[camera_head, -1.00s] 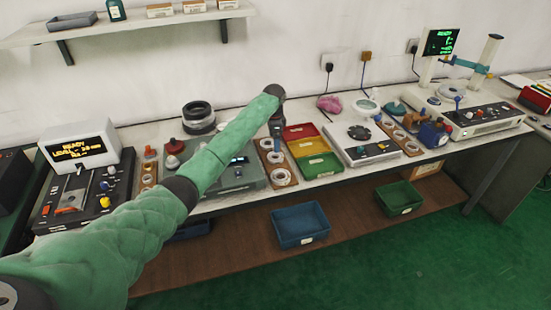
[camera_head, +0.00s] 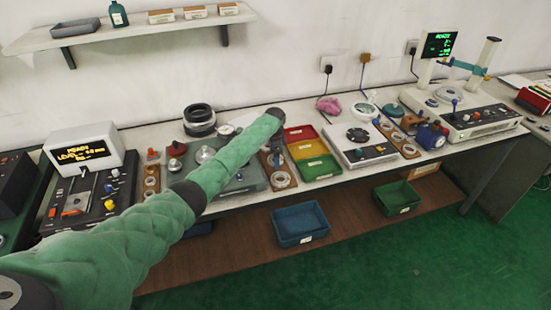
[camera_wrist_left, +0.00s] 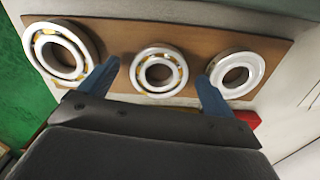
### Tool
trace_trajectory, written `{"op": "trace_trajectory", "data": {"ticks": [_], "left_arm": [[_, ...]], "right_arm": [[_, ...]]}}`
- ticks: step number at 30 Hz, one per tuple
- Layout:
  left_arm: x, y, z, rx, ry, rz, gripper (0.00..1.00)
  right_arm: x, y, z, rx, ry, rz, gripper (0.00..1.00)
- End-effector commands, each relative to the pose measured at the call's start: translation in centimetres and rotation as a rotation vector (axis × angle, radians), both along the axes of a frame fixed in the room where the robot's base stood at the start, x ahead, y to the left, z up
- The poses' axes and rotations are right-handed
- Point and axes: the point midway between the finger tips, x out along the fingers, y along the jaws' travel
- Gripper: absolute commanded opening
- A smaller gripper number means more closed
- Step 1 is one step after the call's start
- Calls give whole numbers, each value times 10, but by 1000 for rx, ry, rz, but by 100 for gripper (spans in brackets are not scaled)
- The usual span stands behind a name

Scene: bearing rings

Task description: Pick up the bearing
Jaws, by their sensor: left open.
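My left gripper (camera_wrist_left: 157,88) is open in the left wrist view. Its two blue fingers stand on either side of the middle bearing (camera_wrist_left: 159,72), a white ring with yellowish spots between its races. I cannot tell whether the fingers touch it. A similar bearing (camera_wrist_left: 60,52) lies to the left and a plainer white ring (camera_wrist_left: 236,73) to the right, all on a brown wooden board (camera_wrist_left: 110,35). In the head view my left arm reaches over the same board, with the front ring (camera_head: 280,180) showing; the gripper is mostly hidden by the arm. My right gripper is not in view.
Red, yellow and green trays (camera_head: 318,167) stand just right of the board. A grey-green device (camera_head: 240,180) with knobs is on its left. A tester with a display (camera_head: 80,155) stands at the far left. Blue (camera_head: 300,224) and green bins sit on the lower shelf.

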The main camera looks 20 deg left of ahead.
Motion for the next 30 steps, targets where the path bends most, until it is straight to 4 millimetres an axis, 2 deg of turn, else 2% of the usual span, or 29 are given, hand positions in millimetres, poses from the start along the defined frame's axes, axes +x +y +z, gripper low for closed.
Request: {"op": "trace_trajectory", "data": {"ticks": [9,18,30], "left_arm": [[0,0,-5,0,0,0,90],[0,0,-4,0,0,1,31],[1,0,3,-1,-3,0,30]], "right_arm": [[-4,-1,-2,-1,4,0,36],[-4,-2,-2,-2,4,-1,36],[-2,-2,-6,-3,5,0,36]]}}
